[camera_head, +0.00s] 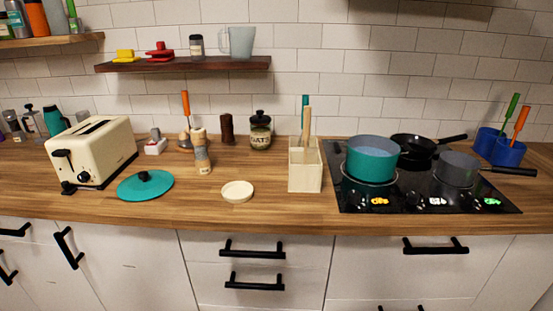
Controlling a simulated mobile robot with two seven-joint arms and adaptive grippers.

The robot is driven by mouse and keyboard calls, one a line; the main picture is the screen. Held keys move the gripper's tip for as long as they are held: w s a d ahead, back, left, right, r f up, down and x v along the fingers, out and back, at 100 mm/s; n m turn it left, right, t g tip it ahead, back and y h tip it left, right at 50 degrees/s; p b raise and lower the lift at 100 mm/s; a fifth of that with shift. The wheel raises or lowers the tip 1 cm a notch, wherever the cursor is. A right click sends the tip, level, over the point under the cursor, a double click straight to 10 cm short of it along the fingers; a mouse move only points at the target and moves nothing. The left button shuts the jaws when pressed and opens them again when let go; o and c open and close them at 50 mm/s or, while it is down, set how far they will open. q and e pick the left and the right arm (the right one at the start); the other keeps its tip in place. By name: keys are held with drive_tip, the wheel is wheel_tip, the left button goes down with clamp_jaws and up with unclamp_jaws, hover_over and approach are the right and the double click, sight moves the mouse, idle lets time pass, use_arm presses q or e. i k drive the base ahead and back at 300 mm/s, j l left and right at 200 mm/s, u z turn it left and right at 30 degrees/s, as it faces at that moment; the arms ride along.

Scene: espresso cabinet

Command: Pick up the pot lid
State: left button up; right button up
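A teal pot lid (145,187) with a black knob (146,177) lies flat on the wooden counter at the left, in front of and to the right of the toaster. A teal pot (371,162) with a grey inside stands uncovered on the front left of the black stove. Neither of my grippers shows in the head view.
A cream toaster (94,154) stands close behind the lid. A pepper mill (202,157), a small cream dish (237,192) and a utensil holder (305,170) stand to its right. Pans sit on the stove (428,196). The counter in front of the lid is clear.

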sight(143, 185)
drive_tip(key=j+z, duration=0.25)
drive_tip(key=j, duration=0.5)
drive_tip(key=j+z, duration=0.25)
drive_tip(key=j, duration=0.45)
drive_tip(key=k+j+z, duration=0.25)
drive_tip(key=j, duration=0.5)
drive_tip(key=i, duration=0.1)
